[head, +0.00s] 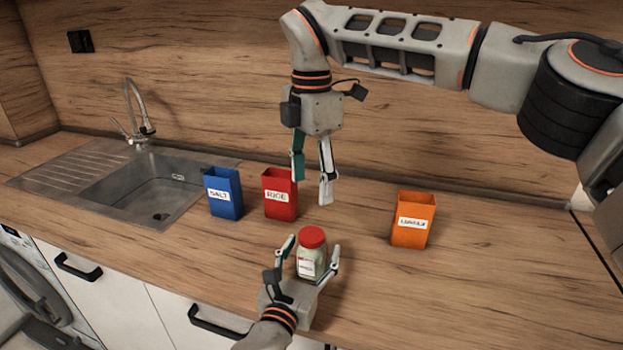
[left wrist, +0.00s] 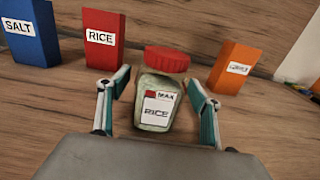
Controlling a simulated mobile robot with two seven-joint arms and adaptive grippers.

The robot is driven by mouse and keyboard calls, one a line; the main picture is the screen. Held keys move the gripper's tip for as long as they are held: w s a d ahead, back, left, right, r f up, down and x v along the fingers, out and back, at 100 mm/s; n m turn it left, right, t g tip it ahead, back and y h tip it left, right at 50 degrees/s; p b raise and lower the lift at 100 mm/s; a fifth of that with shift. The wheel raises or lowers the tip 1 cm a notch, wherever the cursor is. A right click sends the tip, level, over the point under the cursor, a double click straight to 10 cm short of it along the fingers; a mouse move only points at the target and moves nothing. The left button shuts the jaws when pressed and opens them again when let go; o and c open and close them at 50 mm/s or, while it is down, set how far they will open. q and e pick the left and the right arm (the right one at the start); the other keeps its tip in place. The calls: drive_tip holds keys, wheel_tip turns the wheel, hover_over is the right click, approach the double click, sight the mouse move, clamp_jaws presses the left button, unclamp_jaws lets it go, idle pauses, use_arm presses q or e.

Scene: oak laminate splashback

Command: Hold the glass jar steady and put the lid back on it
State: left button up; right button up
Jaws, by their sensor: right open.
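The glass jar (head: 311,264) stands upright near the counter's front edge, with pale contents and a white label. My left gripper (head: 312,246) is open with one finger on each side of the jar, apart from the glass. My right gripper (head: 311,192) is open and empty, above and behind the jar.
A blue SALT box (head: 224,194) and a red RICE box (head: 280,194) stand behind the jar to the left. An orange box (head: 413,220) stands to the right. A sink (head: 150,190) is at the far left.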

use_arm(q)
drive_tip(key=v, duration=1.2)
